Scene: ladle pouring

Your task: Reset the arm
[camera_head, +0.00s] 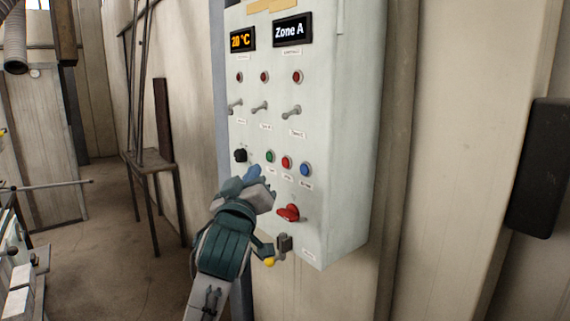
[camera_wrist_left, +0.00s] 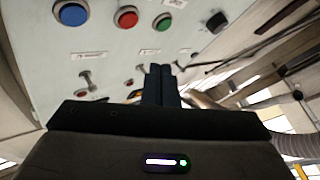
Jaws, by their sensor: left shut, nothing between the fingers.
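My left gripper (camera_head: 254,180) is in front of the lower left of a pale control box (camera_head: 345,130) on the wall. Its arm comes up from the bottom of the head view. In the left wrist view the two dark fingers (camera_wrist_left: 160,78) are together and empty, pointing along the panel face. I cannot tell whether the fingertips touch the panel. My right gripper is not in view.
The panel has displays "20 °C" (camera_head: 242,38) and "Zone A" (camera_head: 291,30), several toggle switches, a black knob (camera_head: 240,155), green (camera_head: 270,156), red (camera_head: 287,162) and blue (camera_head: 305,169) buttons, and a red rotary switch (camera_head: 288,212). A metal stand (camera_head: 150,160) is left; floor between is open.

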